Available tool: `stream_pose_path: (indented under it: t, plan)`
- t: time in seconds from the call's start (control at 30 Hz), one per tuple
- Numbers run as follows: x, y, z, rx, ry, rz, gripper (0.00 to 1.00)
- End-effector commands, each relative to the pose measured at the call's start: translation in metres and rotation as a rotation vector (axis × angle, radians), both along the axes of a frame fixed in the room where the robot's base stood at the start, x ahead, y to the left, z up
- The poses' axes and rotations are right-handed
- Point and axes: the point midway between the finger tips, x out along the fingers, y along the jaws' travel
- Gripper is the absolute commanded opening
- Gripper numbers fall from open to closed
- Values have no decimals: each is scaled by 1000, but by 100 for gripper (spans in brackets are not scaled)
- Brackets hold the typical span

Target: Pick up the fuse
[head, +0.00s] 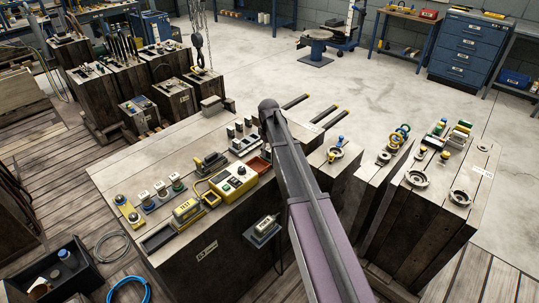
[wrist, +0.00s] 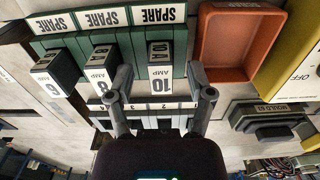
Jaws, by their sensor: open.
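Three dark fuses with white labels stand in a row of green holders in the wrist view: a 6 AMP fuse (wrist: 55,74), an 8 AMP fuse (wrist: 103,66) and a 10 AMP fuse (wrist: 160,75). White SPARE labels (wrist: 103,18) line the row. My gripper (wrist: 159,80) is open, one finger on each side of the 10 AMP fuse in the picture. The left finger is between it and the 8 AMP fuse. I cannot tell whether the fingers are down at the fuse's depth. In the head view the fuse row (head: 240,130) shows beside my arm, which hides the gripper.
An orange-red tray (wrist: 238,42) lies right of the fuses, close to my right finger. A yellow control box (head: 233,182) stands beside it. A dark block marked MOULD (wrist: 265,115) sits nearby. More fittings crowd the wooden bench (head: 205,222). The floor behind (head: 370,95) is mostly clear.

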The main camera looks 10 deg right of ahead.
Motion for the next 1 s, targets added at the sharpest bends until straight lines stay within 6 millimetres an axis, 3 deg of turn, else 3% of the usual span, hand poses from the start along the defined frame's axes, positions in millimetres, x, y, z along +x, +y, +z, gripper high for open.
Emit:
stream_pose_path:
  t: [0.1, 0.33, 1.0]
  plan:
    - [0, 0, 0, 0, 0, 0, 69]
    - [0, 0, 0, 0, 0, 0, 0]
    - [0, 1, 8, 0, 0, 1, 0]
